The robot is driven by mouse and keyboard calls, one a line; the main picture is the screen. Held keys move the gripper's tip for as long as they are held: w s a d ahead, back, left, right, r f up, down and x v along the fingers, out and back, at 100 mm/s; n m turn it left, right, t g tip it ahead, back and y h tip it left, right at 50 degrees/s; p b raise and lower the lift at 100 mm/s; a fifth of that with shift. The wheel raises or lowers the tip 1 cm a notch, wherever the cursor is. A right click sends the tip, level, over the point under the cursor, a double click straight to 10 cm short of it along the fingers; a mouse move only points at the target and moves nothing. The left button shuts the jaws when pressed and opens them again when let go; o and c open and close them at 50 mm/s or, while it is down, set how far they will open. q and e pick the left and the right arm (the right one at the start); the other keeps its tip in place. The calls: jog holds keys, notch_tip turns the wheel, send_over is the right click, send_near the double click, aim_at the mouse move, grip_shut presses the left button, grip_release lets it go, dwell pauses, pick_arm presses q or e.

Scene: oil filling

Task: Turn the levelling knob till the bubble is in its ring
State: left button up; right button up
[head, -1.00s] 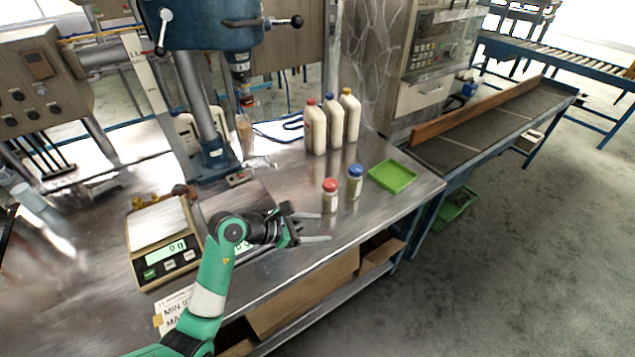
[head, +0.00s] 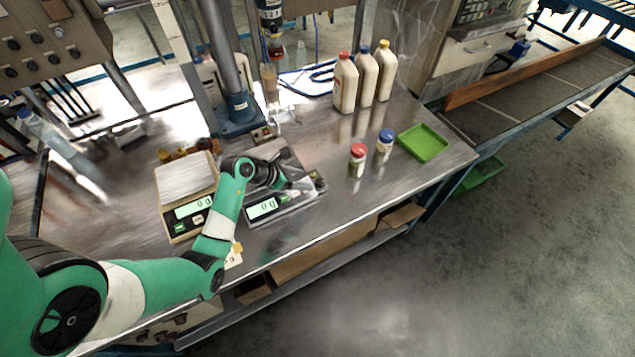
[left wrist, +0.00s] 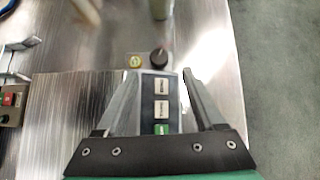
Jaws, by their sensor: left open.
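The black levelling knob (left wrist: 158,57) stands on a small plate at the end of the right-hand scale, just ahead of my fingertips. The round yellow-green bubble level (left wrist: 135,61) sits left of it in the left wrist view; its bubble is too small to place in the ring. In the head view the knob (head: 319,184) shows at the scale's right edge. My left gripper (left wrist: 156,78) is open and empty, its fingers spread over the right-hand scale (head: 265,209), short of the knob. It also shows in the head view (head: 287,184). My right gripper is not in view.
Another scale (head: 183,205) stands to the left. A red-capped jar (head: 357,162) and a blue-capped jar (head: 384,144) stand beyond the knob, with a green tray (head: 423,143) further right. Three bottles (head: 367,78) stand behind. The table's front edge is close.

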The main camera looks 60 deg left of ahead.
aim_at(320, 181)
pick_arm(q)
jog(key=b+x, duration=0.3)
jog(key=x, duration=0.4)
jog(key=shift+f, duration=0.2)
jog(key=shift+w+a+f, duration=0.1)
jog(key=shift+w+f, duration=0.1)
jog(key=shift+w, duration=0.25)
grip_shut()
